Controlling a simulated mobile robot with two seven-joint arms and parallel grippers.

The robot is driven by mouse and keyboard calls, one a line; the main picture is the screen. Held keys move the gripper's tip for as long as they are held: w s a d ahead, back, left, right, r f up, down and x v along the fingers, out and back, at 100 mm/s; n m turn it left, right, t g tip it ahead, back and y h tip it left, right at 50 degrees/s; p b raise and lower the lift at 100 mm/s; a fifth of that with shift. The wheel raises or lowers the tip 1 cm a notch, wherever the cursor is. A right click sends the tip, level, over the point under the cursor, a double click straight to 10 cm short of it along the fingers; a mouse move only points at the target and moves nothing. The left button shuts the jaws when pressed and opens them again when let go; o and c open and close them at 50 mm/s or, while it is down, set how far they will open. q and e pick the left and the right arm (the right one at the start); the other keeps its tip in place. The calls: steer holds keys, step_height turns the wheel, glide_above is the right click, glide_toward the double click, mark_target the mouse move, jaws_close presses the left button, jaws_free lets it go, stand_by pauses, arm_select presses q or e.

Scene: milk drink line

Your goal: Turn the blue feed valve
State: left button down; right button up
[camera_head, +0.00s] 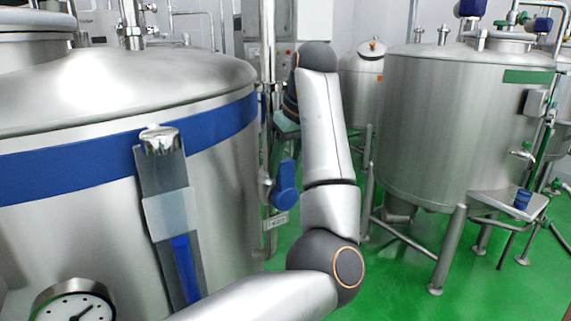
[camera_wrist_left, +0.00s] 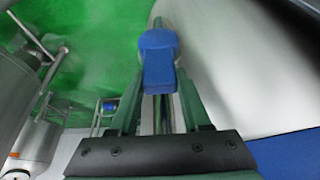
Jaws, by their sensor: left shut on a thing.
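The blue feed valve (camera_head: 286,185) is on the right side of the large steel tank (camera_head: 215,150), in the head view. Its blue lever hangs down there, with a small label plate below it. My left gripper (camera_head: 279,150) comes down from above to the valve, partly hidden behind my own arm. In the left wrist view, the blue valve handle (camera_wrist_left: 158,60) lies between the dark green fingers of my left gripper (camera_wrist_left: 159,85), which is shut on the handle's near end. The finger contact is partly hidden. My right gripper is not in view.
The tank wall with its blue band (camera_head: 75,168) stands close beside the valve. A level gauge (camera_head: 165,215) and a dial (camera_head: 75,305) are on its front. A second steel tank (camera_head: 455,130) stands at right, with a blue cup (camera_head: 522,199) on a small shelf. Green floor (camera_head: 385,285) is open between.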

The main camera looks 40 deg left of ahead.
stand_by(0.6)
arm_select(q)
steer(key=shift+w+d+f+g+y, duration=0.1)
steer(key=shift+w+d+g+y, duration=0.1)
steer(key=shift+w+g, duration=0.3)
steer(key=shift+w+d+g+y, duration=0.1)
steer(key=shift+w+g+y, duration=0.15)
steer(key=shift+g, duration=0.35)
steer(key=shift+w+d+f+m+g+y, duration=0.25)
steer(key=shift+w+g, duration=0.2)
steer(key=shift+g, duration=0.35)
steer(key=shift+c, duration=1.8)
jaws_free()
steer(key=shift+r, duration=0.1)
